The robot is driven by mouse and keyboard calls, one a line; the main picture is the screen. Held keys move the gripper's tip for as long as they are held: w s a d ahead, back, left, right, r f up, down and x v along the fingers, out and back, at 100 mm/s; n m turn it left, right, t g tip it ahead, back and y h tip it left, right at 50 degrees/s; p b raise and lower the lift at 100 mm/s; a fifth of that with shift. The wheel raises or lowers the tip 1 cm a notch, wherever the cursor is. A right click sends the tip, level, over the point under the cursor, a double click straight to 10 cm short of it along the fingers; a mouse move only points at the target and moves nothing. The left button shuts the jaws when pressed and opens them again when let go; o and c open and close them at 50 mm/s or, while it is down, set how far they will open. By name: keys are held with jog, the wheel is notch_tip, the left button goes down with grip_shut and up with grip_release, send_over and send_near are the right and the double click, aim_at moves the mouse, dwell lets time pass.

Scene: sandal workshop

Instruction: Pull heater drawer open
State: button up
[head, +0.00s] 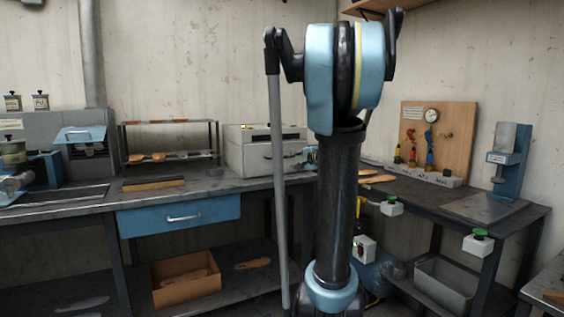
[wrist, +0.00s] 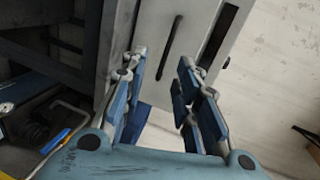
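The heater (head: 250,152) is a pale grey box on the back bench in the head view, with a drawer front and a small handle on its face. In the wrist view the heater's pale front (wrist: 190,40) fills the top middle, turned on its side. A dark bar handle (wrist: 170,48) shows there, and a dark slot lies to its right. My gripper (wrist: 161,60) is open, its two blue fingers spread on either side of the handle's line. I cannot tell whether the fingertips reach around the handle. In the head view my gripper is mostly hidden behind my arm, at the heater's right side.
A blue bench drawer (head: 180,215) with a metal handle is below the bench top, left of the heater. A rack (head: 170,140) with sandal pieces stands left of the heater. A tool board (head: 440,135) and a blue press (head: 508,160) are on the right bench.

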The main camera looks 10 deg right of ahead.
jog(key=shift+m+t, duration=0.3)
jog(key=shift+m, duration=0.2)
jog(key=x, duration=0.6)
jog(key=d+x, duration=0.1)
jog(key=x, duration=0.5)
jog(key=w+d+r+x, duration=0.1)
jog(key=x, duration=0.5)
jog(key=shift+w+d, duration=0.1)
grip_shut()
